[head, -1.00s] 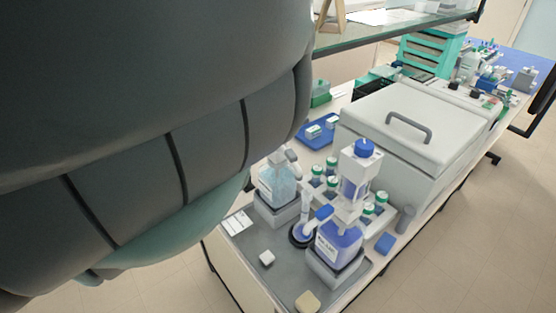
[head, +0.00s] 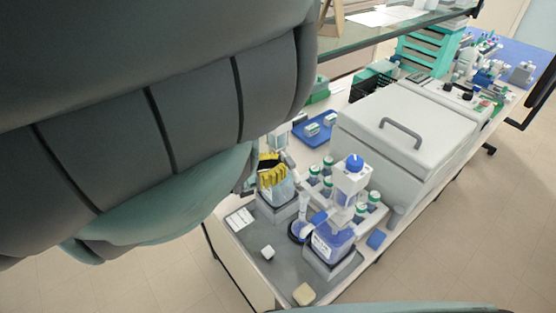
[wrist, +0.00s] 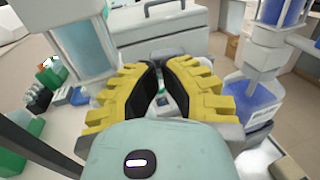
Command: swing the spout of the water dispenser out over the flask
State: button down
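The water dispenser (head: 276,194), a bottle of pale clear liquid, stands on a grey block at the left of the tray; my gripper partly hides its top. The spout cannot be made out clearly. My gripper (head: 270,170), with yellow fingers, is over the dispenser's top in the head view. In the wrist view my gripper (wrist: 160,66) has its fingertips nearly together, nothing seen between them. A clear cylinder (wrist: 82,48) stands close to the left finger; contact cannot be told.
A second dispenser with a blue-liquid bottle (head: 330,243) stands right of the flask and also shows in the wrist view (wrist: 255,98). Several green-capped bottles (head: 375,197) stand behind. A large lidded white machine (head: 400,130) fills the back. The grey tray's (head: 250,275) front is mostly clear.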

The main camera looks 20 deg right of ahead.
jog(key=shift+d, duration=0.1)
dwell(0.3)
jog(key=t+p, duration=0.1)
jog(key=n+p, duration=0.1)
jog(key=p, duration=0.1)
jog(key=shift+s+d+r+t, duration=0.15)
jog(key=shift+d+r+t, duration=0.2)
jog(key=shift+t, duration=0.05)
jog(key=n+t+p, duration=0.1)
jog(key=d+n+t+y+p, duration=0.1)
jog(key=t, duration=0.1)
jog(key=shift+f, duration=0.3)
jog(key=b+v, duration=0.4)
jog(key=v, duration=1)
jog(key=shift+r, duration=0.1)
